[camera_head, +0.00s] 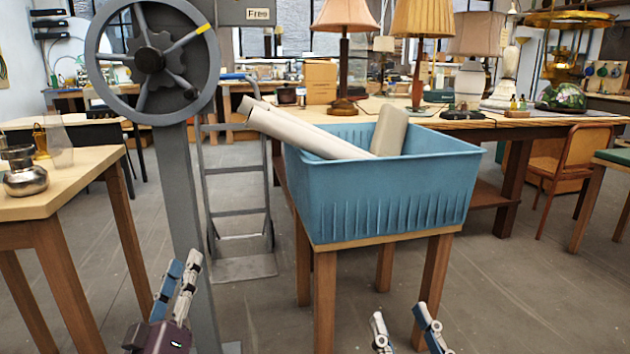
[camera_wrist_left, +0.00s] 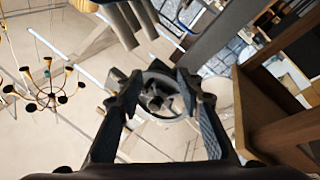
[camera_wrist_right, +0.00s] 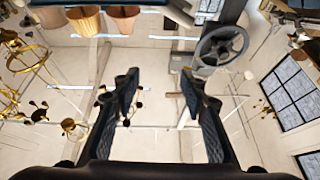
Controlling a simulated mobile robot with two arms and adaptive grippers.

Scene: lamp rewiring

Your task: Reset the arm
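My left gripper (camera_head: 176,290) is low at the left in the head view, in front of the grey post of a handwheel (camera_head: 150,60). Its two fingers stand apart with nothing between them in the left wrist view (camera_wrist_left: 163,95), where the wheel shows beyond them. My right gripper (camera_head: 405,326) is at the bottom edge of the head view, below and in front of the blue tub. Its fingers are spread and empty in the right wrist view (camera_wrist_right: 160,95). Both grippers point upward, and both wrist views show the ceiling.
A blue tub (camera_head: 390,195) with pale rolls stands on a wooden stand ahead. A wooden table (camera_head: 50,190) with a metal pot (camera_head: 25,172) is at the left. Lamps (camera_head: 344,50) crowd the bench behind. A hand truck (camera_head: 238,190) stands behind the post. Floor shows at the right.

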